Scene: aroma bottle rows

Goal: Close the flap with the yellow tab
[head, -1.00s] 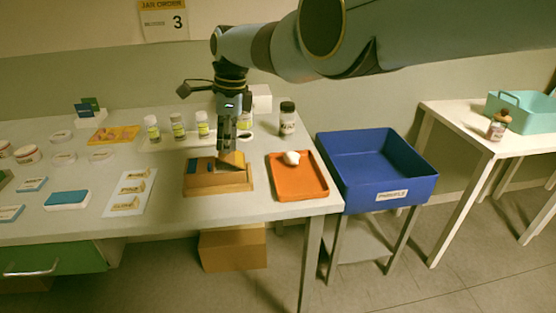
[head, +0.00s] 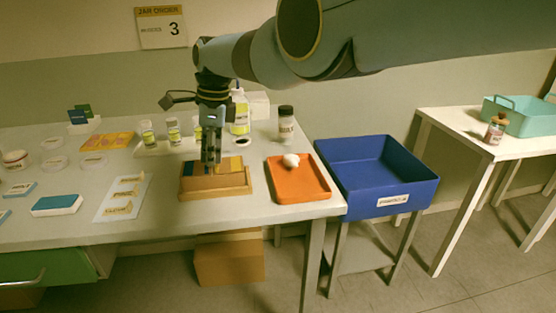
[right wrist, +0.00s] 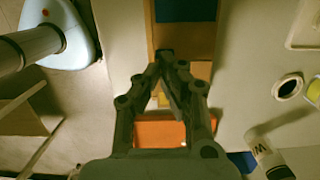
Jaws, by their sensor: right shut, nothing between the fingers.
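The wooden box (head: 216,187) stands on the white table beside the orange tray. Its top edge shows a blue part and a yellow part (head: 237,162) just right of my right gripper. My right gripper (head: 210,162) points down at the box top, its fingers shut and empty. In the right wrist view the gripper (right wrist: 167,57) is over the box (right wrist: 187,42), with the blue part (right wrist: 188,9) beyond the fingertips. The fingers partly cover the flap area. I cannot tell whether the fingertips touch the flap or how far it is closed. My left gripper is not in view.
The orange tray (head: 290,188) holds a white lump (head: 291,160). A dark-capped jar (head: 286,122) stands behind it, and several yellow-labelled bottles stand behind the box. A blue bin (head: 375,195) is right of the table. A labelled card (head: 112,208) lies left of the box.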

